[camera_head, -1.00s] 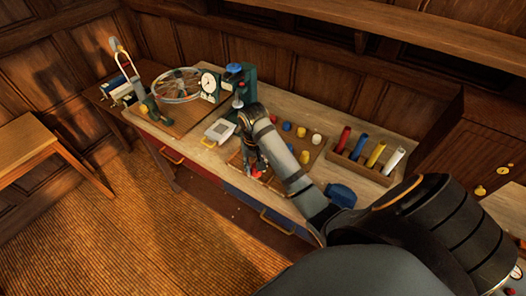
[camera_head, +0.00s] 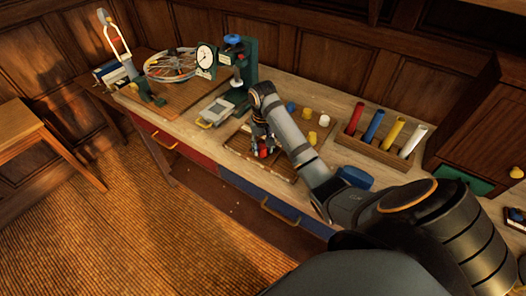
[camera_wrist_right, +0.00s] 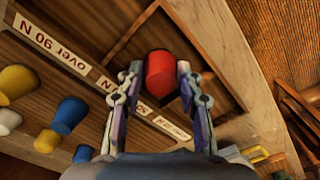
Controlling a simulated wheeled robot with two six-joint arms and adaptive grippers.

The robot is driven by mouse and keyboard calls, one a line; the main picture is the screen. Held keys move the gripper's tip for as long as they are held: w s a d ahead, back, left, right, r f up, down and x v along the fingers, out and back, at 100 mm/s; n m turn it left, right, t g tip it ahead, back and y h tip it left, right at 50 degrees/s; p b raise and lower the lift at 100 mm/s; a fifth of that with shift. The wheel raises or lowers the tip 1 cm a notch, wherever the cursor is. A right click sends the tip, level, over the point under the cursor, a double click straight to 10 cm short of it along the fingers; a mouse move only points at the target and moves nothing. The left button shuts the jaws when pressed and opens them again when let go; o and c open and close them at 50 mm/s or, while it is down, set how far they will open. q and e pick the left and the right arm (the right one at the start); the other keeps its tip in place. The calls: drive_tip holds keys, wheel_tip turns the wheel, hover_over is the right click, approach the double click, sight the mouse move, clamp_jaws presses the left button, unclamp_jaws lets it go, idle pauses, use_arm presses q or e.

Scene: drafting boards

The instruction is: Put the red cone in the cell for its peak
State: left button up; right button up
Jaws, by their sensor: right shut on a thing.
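The red cone (camera_wrist_right: 160,75) is between the two fingers of my right gripper (camera_wrist_right: 158,90) in the right wrist view, and the gripper is shut on it. In the head view my right gripper (camera_head: 263,146) points down at the left part of the wooden tray (camera_head: 233,146), with a bit of red at its tips. The wrist view shows tray cells and a label strip; one label (camera_wrist_right: 58,44) reads "over 90 N". The other labels are partly hidden by the fingers or too small to read. I cannot tell whether the cone touches the tray floor. My left gripper is out of view.
Blue, yellow and white pieces (camera_head: 312,138) stand in the tray to the right of my gripper. A rack (camera_head: 352,142) with red, blue, yellow and white cylinders is further right.

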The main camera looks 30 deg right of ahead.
sight(263, 147)
drive_tip(key=shift+s, duration=0.1)
drive_tip(key=o, duration=1.2)
drive_tip(key=shift+c, duration=0.2)
drive_tip(key=shift+r, duration=0.3)
wheel_tip(263, 147, up, 12)
drive_tip(key=p, duration=1.1)
drive_tip(key=shift+f, duration=0.2)
